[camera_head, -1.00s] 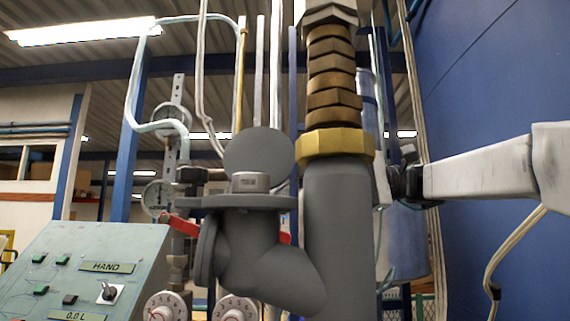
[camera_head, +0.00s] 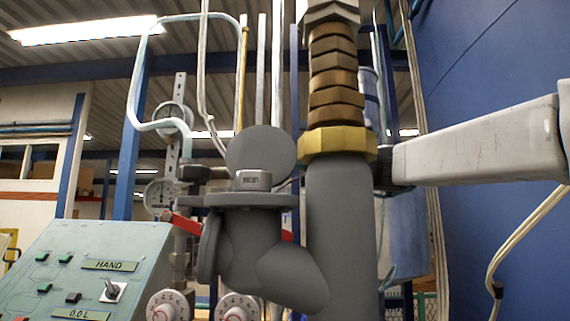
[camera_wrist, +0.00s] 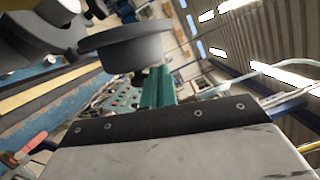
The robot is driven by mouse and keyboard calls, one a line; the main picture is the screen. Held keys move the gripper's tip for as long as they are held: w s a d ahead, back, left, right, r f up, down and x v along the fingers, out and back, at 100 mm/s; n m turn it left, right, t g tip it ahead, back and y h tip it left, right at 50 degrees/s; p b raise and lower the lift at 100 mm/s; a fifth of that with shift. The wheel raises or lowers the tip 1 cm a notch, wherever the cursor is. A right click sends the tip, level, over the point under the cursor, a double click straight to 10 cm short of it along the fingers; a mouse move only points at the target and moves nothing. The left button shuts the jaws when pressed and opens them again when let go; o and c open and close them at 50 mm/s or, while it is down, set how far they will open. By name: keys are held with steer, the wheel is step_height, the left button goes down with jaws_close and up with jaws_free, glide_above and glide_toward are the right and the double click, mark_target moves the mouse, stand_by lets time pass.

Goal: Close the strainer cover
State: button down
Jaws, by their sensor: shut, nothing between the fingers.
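The strainer (camera_head: 245,245) is a dark grey angled pipe body joined to a thick vertical pipe in the head view. Its round grey cover (camera_head: 260,148) stands upright, open, behind a silver ring (camera_head: 252,181) on the top flange (camera_head: 225,201). In the wrist view a thick grey disc (camera_wrist: 132,50), apparently the cover, is close ahead at upper left. My gripper (camera_wrist: 158,84) shows there as teal fingers, shut and empty, just below the disc. I cannot tell whether they touch. In the head view the gripper is hidden behind the vertical pipe.
The vertical pipe (camera_head: 340,235) with a brass nut (camera_head: 337,144) stands right of the strainer. A red lever (camera_head: 183,223) is left of it. A control panel (camera_head: 80,265) and dials (camera_head: 168,307) are lower left. A blue wall (camera_head: 510,90) bounds the right.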

mark_target(283, 132)
steer(key=shift+s+r+n, duration=0.35)
steer(key=shift+n, duration=0.25)
stand_by(0.3)
steer(key=shift+s+r+n+h, duration=0.3)
steer(key=shift+s+r+n, duration=0.15)
steer(key=shift+n, duration=0.25)
steer(key=s+n, duration=0.1)
steer(key=s+r+n, duration=0.1)
steer(key=n, duration=0.1)
steer(key=shift+s+d+h, duration=0.15)
steer(key=shift+s+h, duration=0.1)
steer(key=shift+h, duration=0.15)
steer(key=shift+s+r, duration=0.1)
steer(key=shift+s, duration=0.15)
steer(key=shift+s+r, duration=0.2)
steer(key=shift+s, duration=0.9)
steer(key=shift+d, duration=0.1)
steer(key=v, duration=0.7)
steer(key=shift+d, duration=0.4)
